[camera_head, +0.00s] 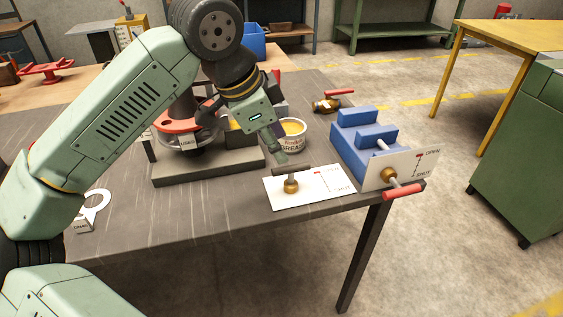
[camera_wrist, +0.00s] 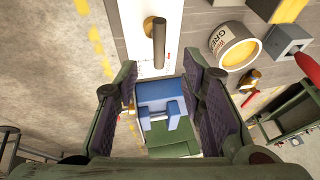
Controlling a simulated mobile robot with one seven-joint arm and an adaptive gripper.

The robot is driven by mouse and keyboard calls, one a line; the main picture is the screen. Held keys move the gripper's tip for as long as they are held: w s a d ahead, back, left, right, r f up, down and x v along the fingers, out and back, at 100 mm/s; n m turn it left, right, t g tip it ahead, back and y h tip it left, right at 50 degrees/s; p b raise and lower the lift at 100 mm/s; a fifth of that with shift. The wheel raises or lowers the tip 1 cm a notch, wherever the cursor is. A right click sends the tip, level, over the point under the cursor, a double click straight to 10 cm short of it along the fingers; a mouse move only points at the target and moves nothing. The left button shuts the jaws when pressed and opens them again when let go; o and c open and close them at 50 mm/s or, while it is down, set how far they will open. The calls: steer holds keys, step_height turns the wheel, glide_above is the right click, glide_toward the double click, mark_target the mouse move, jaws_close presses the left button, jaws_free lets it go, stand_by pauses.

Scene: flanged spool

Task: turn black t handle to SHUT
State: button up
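The black T handle (camera_head: 291,170) sits on a brass stem (camera_head: 291,186) over a white plate (camera_head: 325,194) lettered OPEN above SHUT. Its bar lies roughly sideways, its right end on the side of the word OPEN. In the wrist view the handle (camera_wrist: 159,43) is a dark bar at top centre, beyond my fingertips, with brass beside it. My gripper (camera_head: 278,150) is just above and left of the handle in the head view. In the wrist view my gripper (camera_wrist: 160,88) has its fingers spread, with nothing held between them. Whether a fingertip touches the handle is unclear.
A second OPEN/SHUT plate (camera_head: 380,171) with a red handle (camera_head: 403,191) stands at right, by blue blocks (camera_head: 352,150). A grease tin (camera_head: 291,137) is close behind my gripper. A flanged spool (camera_head: 183,124) stands left. The table's front is mostly clear.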

mark_target(291, 167)
steer(key=p+x, duration=0.2)
steer(key=x, duration=0.8)
steer(key=shift+d+f, duration=0.1)
steer(key=shift+d, duration=0.15)
steer(key=shift+c, duration=0.2)
jaws_close()
